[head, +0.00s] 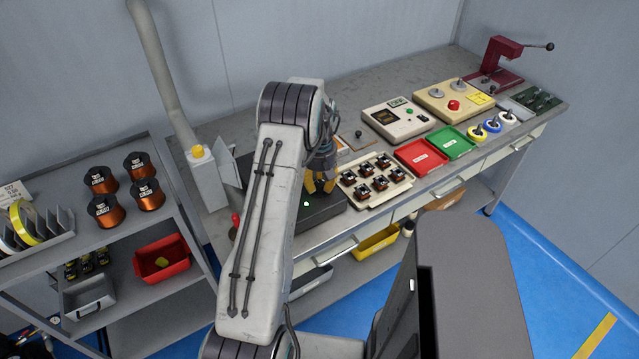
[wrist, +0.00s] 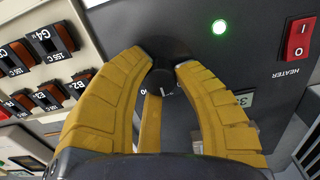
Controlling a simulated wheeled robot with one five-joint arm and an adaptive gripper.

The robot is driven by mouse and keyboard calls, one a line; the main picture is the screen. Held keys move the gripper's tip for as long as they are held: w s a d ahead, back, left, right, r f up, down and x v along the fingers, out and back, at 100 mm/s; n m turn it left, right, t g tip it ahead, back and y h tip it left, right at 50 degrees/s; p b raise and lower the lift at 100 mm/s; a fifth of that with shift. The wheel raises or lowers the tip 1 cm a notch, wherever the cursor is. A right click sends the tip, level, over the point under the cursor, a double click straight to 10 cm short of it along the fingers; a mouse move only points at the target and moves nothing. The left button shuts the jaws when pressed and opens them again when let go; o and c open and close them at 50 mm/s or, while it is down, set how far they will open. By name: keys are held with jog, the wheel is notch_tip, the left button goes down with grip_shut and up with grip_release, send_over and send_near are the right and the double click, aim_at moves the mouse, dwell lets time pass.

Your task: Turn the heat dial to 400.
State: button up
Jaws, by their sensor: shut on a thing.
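The heat dial (wrist: 165,82) is a small dark knob with a pale pointer line on the dark heater box (wrist: 190,25). My gripper (wrist: 168,68) is closed around the dial, one yellow fingertip on each side. The fingers hide most of the scale. In the head view my gripper (head: 321,182) is down at the heater box (head: 318,211), and the dial is hidden there.
A red HEATER switch (wrist: 298,38) and a lit green lamp (wrist: 220,27) are on the same box. A tray of small coils (head: 376,180) stands right beside it. Red (head: 421,157) and green (head: 449,142) trays lie further right.

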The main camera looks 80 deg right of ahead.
grip_shut()
jog(key=shift+f, duration=0.1)
jog(key=m+b, duration=0.2)
jog(key=m, duration=0.1)
jog(key=shift+m, duration=0.4)
jog(key=shift+m+b, duration=0.75)
jog(key=shift+m, duration=1.75)
jog(key=o, duration=0.8)
grip_release()
